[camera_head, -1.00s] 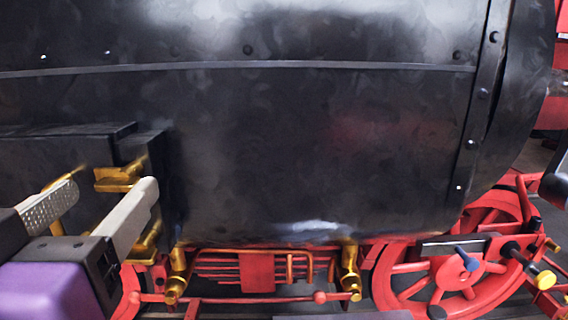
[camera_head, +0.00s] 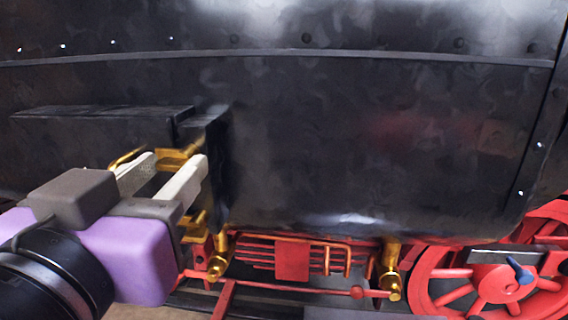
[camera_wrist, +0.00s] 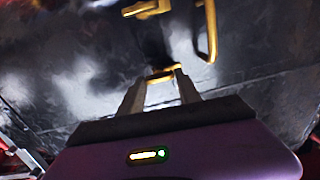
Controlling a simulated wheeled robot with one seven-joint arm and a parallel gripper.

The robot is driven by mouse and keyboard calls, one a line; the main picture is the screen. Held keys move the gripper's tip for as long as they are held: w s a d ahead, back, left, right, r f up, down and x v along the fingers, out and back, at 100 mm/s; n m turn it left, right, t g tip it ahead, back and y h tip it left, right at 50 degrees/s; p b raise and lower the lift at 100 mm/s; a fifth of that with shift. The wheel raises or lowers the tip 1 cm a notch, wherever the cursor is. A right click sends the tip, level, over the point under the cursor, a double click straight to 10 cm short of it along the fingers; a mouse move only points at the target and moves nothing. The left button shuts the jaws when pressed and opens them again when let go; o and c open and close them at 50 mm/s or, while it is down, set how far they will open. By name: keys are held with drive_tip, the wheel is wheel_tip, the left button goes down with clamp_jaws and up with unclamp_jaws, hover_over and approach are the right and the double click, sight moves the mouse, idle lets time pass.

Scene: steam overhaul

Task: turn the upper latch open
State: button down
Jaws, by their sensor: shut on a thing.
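The upper latch (camera_head: 176,158) is a small gold piece on the dark box door at the left of the head view. In the wrist view, the upper latch (camera_wrist: 160,76) shows between my fingertips. My gripper (camera_head: 178,163) reaches in from the lower left with two pale fingers, shut on the upper latch. It also shows in the wrist view (camera_wrist: 159,83). The fingers partly hide the latch in the head view, and its exact turn angle is hard to tell.
A lower gold latch (camera_head: 196,226) sits below my fingers; it also shows at the wrist view's top (camera_wrist: 146,9). A gold handle (camera_wrist: 207,32) stands beside the latches. The black boiler (camera_head: 330,140) fills the background. Red wheels (camera_head: 490,280) and gold-ended pipework lie below.

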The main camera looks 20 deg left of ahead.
drive_tip(key=shift+f, duration=0.1)
drive_tip(key=m+b, duration=0.6)
drive_tip(key=b, duration=0.1)
drive_tip(key=m+b, duration=0.3)
drive_tip(key=shift+d+f+m+t+b, duration=0.1)
drive_tip(key=shift+f+m+t+b, duration=0.15)
drive_tip(key=shift+m+t+b, duration=0.05)
drive_tip(key=shift+r+m+h+b, duration=0.1)
drive_tip(key=shift+m+h+b, duration=0.2)
drive_tip(key=shift+m+b, duration=3.55)
drive_tip(key=shift+m+t+p, duration=0.3)
drive_tip(key=shift+m+p, duration=0.2)
drive_tip(key=shift+m, duration=0.25)
drive_tip(key=c, duration=0.8)
unclamp_jaws()
drive_tip(key=shift+c, duration=0.2)
